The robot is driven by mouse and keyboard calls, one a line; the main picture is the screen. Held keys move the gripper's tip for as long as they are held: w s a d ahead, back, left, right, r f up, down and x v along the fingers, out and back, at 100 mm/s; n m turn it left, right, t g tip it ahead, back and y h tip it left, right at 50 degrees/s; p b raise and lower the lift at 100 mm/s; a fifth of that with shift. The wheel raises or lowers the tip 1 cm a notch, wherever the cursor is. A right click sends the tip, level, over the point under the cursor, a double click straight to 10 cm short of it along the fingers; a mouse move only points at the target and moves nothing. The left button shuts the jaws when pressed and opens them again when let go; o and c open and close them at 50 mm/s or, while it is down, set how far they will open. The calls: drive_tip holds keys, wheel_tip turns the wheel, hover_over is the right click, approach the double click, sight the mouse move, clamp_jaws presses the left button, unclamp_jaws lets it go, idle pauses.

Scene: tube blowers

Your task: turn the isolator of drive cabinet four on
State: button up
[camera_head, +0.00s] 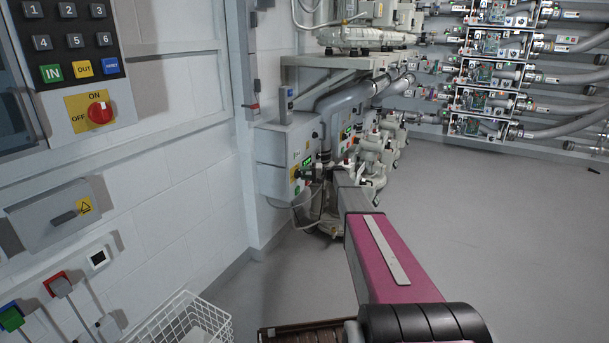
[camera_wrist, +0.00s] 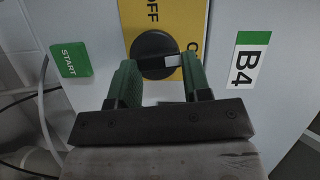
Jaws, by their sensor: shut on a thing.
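The drive cabinet (camera_head: 283,160) is a pale grey box on the wall in the head view. In the wrist view its face carries a B4 label (camera_wrist: 244,62) and a green START button (camera_wrist: 71,59). Its isolator is a black round knob (camera_wrist: 152,48) on a yellow plate (camera_wrist: 182,18). OFF is lettered above the knob and ON, partly hidden, at its right. The knob's white mark points right, towards ON. My gripper (camera_wrist: 160,80) has its green fingers on either side of the knob, shut on it. It also shows small at the cabinet front in the head view (camera_head: 307,172).
A keypad panel with a red knob (camera_head: 100,113) is on the left wall. A white wire basket (camera_head: 185,318) is below.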

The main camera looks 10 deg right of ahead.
drive_tip(key=shift+w+a+f+m+y, duration=0.15)
drive_tip(key=shift+m+y, duration=0.25)
drive_tip(key=shift+m, duration=0.2)
drive_tip(key=o, duration=0.9)
drive_tip(key=v, duration=1.1)
